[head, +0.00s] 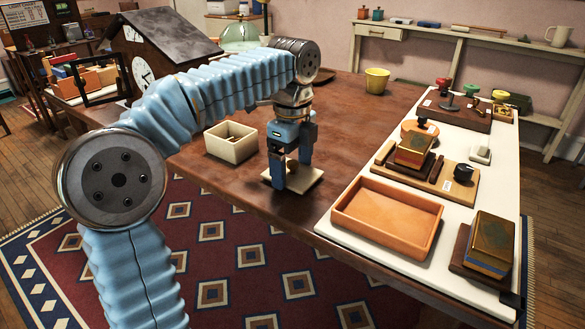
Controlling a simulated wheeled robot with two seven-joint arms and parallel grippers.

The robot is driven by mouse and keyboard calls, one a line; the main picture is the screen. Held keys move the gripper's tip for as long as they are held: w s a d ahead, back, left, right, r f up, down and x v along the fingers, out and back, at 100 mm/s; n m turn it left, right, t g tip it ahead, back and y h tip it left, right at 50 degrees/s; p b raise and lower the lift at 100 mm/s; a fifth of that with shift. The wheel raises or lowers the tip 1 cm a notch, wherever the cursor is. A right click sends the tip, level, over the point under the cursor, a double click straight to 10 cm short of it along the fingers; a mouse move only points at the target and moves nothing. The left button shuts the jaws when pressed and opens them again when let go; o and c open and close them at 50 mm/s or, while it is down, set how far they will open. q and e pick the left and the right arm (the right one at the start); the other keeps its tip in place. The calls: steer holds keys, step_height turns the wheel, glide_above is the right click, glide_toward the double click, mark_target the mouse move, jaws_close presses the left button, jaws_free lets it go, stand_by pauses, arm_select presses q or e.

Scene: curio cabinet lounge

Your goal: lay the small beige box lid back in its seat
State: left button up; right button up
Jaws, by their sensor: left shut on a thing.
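The small beige box (228,153) stands open on the brown table, left of my left gripper, and its inside shows. The flat, square beige lid (311,178) is at the fingers of my left gripper (291,174), which points down. The gripper is shut on the lid; the fingers hide where they grip it. The lid looks roughly level, close to the table top and apart from the box. I cannot tell whether it touches the table. My right gripper is not in view.
An orange tray (428,226), a dark-and-gold block (491,238) and stamp-like pieces stand on the white mat (340,225) at right. A yellow cup (377,80) is at the back. A dark clock house (165,42) stands behind my arm. The table between box and lid is clear.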

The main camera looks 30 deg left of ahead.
arm_select(q)
step_height(320, 180, up, 2)
steer(key=shift+r+p, duration=0.25)
steer(key=shift+p, duration=0.15)
steer(key=s+d+r, duration=0.2)
steer(key=s+r, duration=0.8)
steer(key=s, duration=0.3)
steer(key=shift+s+d, duration=0.35)
steer(key=shift+d, duration=0.05)
steer(key=o, duration=0.5)
steer(key=shift+r, duration=0.1)
steer(key=c, duration=1)
